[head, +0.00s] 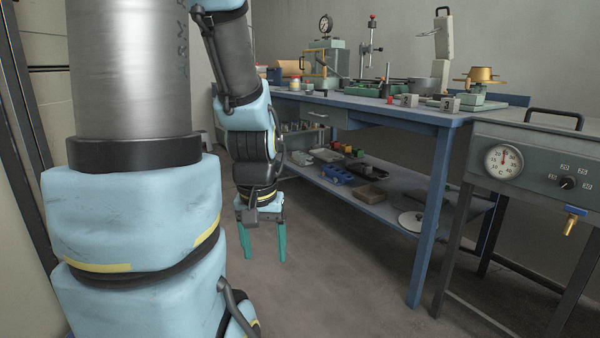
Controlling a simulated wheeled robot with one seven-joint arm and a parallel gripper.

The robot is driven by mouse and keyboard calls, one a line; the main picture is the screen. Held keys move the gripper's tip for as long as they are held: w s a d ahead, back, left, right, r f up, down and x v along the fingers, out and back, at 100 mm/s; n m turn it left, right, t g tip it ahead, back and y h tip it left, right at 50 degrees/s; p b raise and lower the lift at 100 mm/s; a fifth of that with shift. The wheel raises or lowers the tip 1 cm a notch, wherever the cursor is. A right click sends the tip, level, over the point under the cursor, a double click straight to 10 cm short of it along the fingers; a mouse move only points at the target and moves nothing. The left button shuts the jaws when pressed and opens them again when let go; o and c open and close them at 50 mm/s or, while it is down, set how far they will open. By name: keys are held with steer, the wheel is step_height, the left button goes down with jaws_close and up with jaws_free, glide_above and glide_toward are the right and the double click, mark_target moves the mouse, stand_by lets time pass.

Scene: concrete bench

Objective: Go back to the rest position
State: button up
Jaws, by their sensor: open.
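My gripper (264,244) hangs at the end of my arm, left of the middle in the head view. It points down, with its two teal fingers apart and nothing between them. Bare concrete floor shows below and around it. It is in front of the blue bench (420,113) and left of its lower shelf (385,209), and touches nothing that I can see. My arm's upper part fills the left of the view and hides what is behind it.
The bench top carries several tools and gauges, including a dial press (326,55). The lower shelf holds a blue bin (337,175) and a pale disc (411,221). A grey water bath (530,160) with a dial stands at right. The floor (330,270) in front is clear.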

step_height(320, 180, up, 33)
steer(key=p, duration=3.1)
steer(key=shift+w, duration=0.15)
steer(key=shift+d, duration=0.1)
